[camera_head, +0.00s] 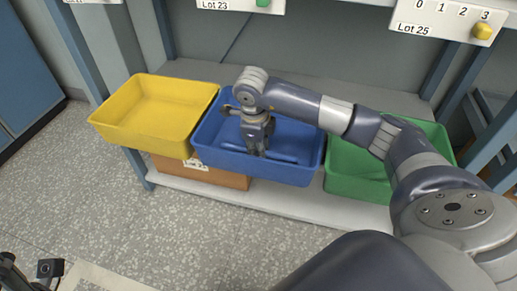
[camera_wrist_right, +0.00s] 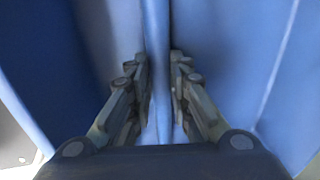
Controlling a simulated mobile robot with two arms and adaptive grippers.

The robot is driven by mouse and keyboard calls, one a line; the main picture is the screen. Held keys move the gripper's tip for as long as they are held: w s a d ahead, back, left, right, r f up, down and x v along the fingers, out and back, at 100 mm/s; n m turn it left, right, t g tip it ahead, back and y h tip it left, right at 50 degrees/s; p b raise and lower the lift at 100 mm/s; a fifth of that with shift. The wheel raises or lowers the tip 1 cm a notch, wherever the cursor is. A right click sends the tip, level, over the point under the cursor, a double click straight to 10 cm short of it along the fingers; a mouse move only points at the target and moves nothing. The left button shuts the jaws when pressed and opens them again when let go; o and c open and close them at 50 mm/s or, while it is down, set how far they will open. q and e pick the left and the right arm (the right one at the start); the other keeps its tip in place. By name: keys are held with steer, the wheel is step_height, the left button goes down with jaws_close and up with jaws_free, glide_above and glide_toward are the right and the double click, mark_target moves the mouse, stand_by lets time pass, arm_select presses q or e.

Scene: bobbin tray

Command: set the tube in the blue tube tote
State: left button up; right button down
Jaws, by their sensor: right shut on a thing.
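The blue tube tote (camera_head: 318,165) stands in the middle of a low shelf, between a yellow and a green tote. My right gripper (camera_head: 255,152) points down inside it. The gripper is shut on a slim blue tube (camera_head: 280,158), which lies crosswise low in the tote. In the right wrist view the tube (camera_wrist_right: 157,45) runs between the two fingers (camera_wrist_right: 158,85), with the tote's blue surfaces around it. I cannot tell whether the tube touches the floor of the tote. Part of my left gripper (camera_head: 14,272) shows at the lower left edge; its fingers are not clear.
The yellow tote (camera_head: 150,138) on the left looks empty. The green tote (camera_head: 352,180) on the right is partly hidden by my right arm. A cardboard box (camera_head: 200,173) sits below. Blue posts (camera_head: 445,70) and an upper shelf with lot labels (camera_head: 440,22) frame the totes.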

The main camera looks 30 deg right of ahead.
steer(key=c, duration=1.9)
jaws_free()
steer(key=shift+f, duration=0.15)
steer(key=o, duration=0.4)
